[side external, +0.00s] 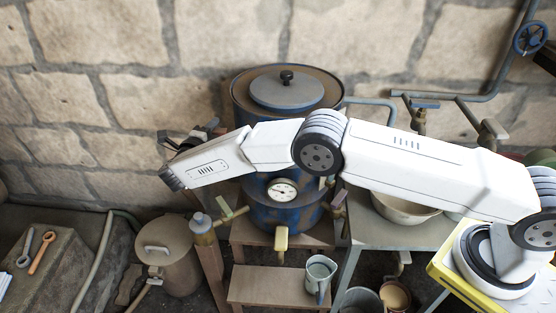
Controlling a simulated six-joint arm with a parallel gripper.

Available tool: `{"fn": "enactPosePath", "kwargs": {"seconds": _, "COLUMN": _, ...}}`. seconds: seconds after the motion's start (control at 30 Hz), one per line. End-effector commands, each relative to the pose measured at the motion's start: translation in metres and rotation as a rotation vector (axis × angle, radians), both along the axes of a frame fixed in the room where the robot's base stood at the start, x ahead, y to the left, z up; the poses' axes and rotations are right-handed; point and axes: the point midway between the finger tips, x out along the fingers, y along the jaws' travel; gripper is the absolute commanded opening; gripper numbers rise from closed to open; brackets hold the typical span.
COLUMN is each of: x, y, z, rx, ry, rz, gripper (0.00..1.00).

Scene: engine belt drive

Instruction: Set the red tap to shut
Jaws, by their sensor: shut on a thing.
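My arm reaches across the picture to the left, in front of the blue drum. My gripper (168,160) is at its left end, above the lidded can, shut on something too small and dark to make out. No tap shows a clearly red handle. A brass tap (203,228) with a dull yellow-green handle stands below my gripper, apart from it. A yellow-handled tap (281,240) is low on the drum's front. A tap with a dull pinkish handle (338,199) is at the drum's right, partly behind my arm.
The blue drum (283,215) with a lid and gauge (284,190) stands on a wooden stand. A lidded can (168,250) is at the left, a grey jug (320,272) on the low step. A blue-handled tap (419,118) and pipes are on the wall. Wrenches (42,252) lie far left.

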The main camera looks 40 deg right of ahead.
Motion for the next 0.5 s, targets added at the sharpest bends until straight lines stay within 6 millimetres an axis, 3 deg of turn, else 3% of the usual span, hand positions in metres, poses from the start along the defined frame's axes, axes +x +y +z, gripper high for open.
{"fn": "enactPosePath", "kwargs": {"seconds": 0.5, "x": -0.0016, "y": -0.0001, "z": -0.0008, "rx": 0.000, "ry": 0.000, "rz": -0.089, "gripper": 0.00}}
